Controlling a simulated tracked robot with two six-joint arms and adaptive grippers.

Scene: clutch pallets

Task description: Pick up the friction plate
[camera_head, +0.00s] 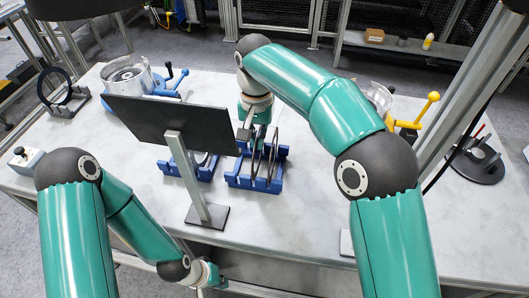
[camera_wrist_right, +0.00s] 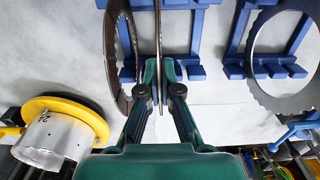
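The friction plate, a thin dark ring, stands on edge in a blue rack (camera_head: 262,182) behind the foot of the dark screen. In the right wrist view this friction plate (camera_wrist_right: 158,30) is seen edge-on, between the fingertips of my right gripper (camera_wrist_right: 159,73). The fingers look closed on its near edge. A second brown ring (camera_wrist_right: 112,45) stands just left of it in the same rack, apart from the fingers. My left gripper (camera_head: 212,279) is low at the table's front edge, away from the plates; its fingers are too small to read.
A dark screen (camera_head: 165,118) on a grey post stands left of the rack. A second blue rack (camera_head: 187,165) sits behind it, with a grey toothed ring (camera_wrist_right: 257,60). Housings with blue (camera_head: 170,84) and yellow (camera_head: 432,98) handles stand farther back. The front right table is mostly clear.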

